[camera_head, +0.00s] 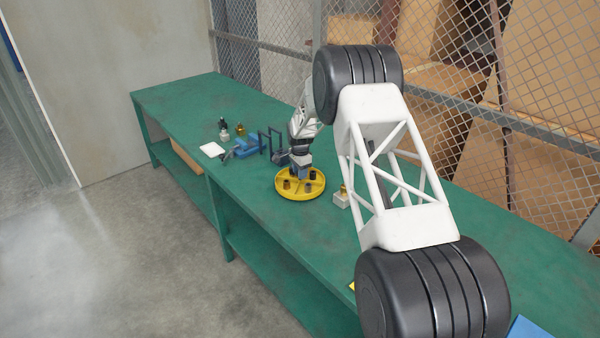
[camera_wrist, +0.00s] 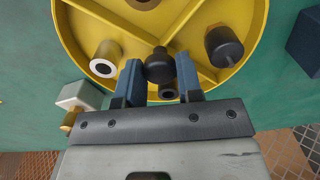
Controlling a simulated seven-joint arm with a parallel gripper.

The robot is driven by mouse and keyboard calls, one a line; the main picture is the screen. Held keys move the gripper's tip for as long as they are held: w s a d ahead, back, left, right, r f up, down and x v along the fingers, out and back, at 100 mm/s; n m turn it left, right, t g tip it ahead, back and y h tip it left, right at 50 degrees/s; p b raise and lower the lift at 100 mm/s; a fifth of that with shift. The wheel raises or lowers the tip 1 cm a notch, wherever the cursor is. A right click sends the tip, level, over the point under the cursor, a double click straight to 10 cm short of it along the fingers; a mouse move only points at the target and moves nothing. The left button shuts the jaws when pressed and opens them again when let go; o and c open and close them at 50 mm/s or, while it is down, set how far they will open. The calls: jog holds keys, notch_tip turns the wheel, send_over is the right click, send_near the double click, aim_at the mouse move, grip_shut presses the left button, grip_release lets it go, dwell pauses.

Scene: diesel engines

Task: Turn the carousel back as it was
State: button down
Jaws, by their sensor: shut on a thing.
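The carousel is a round yellow tray (camera_head: 300,195) with raised dividers, lying on the green bench. It also shows in the wrist view (camera_wrist: 72,38). A dark round knob (camera_wrist: 159,66) stands where its dividers seem to meet. My gripper (camera_wrist: 159,76) has its blue fingers on either side of this knob and is shut on it. In the head view my gripper (camera_head: 299,174) reaches down over the tray. A brown ringed cylinder (camera_wrist: 105,60), a dark cylinder (camera_wrist: 223,46) and a hollow part (camera_wrist: 168,91) sit in compartments. The tray's far part is cut off in the wrist view.
A white block with a brass fitting (camera_head: 341,199) stands close beside the carousel. To the left are dark upright frames (camera_head: 271,140), a blue holder (camera_head: 245,149), a white plate (camera_head: 212,150) and small fittings. A mesh fence (camera_head: 270,60) runs behind. The bench's far left is clear.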

jog(key=shift+r+m, duration=0.1)
jog(key=shift+m, duration=3.4)
jog(key=c, duration=0.8)
grip_release()
jog(key=shift+r, duration=3.85)
